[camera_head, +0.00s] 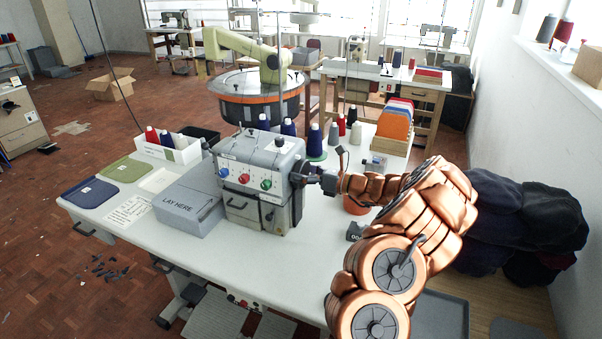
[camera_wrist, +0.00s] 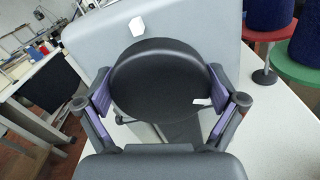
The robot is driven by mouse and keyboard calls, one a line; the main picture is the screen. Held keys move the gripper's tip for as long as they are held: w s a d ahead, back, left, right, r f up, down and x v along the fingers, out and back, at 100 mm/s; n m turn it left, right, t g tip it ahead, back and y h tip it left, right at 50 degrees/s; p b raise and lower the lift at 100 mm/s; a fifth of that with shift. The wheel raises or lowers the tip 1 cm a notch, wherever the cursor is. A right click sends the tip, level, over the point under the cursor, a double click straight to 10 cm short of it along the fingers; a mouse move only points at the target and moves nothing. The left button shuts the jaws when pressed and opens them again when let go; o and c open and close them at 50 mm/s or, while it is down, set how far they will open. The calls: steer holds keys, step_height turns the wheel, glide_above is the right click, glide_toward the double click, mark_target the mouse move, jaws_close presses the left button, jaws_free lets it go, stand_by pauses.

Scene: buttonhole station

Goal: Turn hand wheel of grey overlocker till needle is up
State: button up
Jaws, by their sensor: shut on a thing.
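The grey overlocker (camera_head: 262,170) stands on the white table, with red, blue and green knobs on its front. Its hand wheel (camera_wrist: 160,78) is a black disc on the machine's right side. In the wrist view, my gripper (camera_wrist: 158,90) is shut on the hand wheel, one purple-padded finger at its left edge and one at its right. In the head view, my gripper (camera_head: 312,175) is at the machine's right side and largely covers the wheel. A small white patch shows at the wheel's lower right, beside the right finger. I cannot make out the needle.
A grey box marked "LAY HERE" (camera_head: 187,211) stands left of the overlocker. Thread cones (camera_head: 288,127) stand behind it; one blue cone is on a green disc (camera_head: 316,155). A dark bag heap (camera_head: 520,225) lies right of my arm.

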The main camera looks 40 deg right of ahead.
steer(key=shift+f+n+b, duration=0.1)
steer(key=shift+n+b, duration=0.2)
steer(key=shift+b, duration=0.05)
steer(key=n+b, duration=0.6)
steer(key=b, duration=0.1)
steer(key=shift+a+f, duration=0.1)
steer(key=shift+a, duration=0.05)
steer(key=n+b, duration=0.4)
steer(key=shift+s, duration=0.1)
steer(key=shift+n+b, duration=0.6)
steer(key=shift+b, duration=0.1)
steer(key=shift+a+r, duration=0.1)
steer(key=shift+r, duration=0.1)
steer(key=o, duration=0.8)
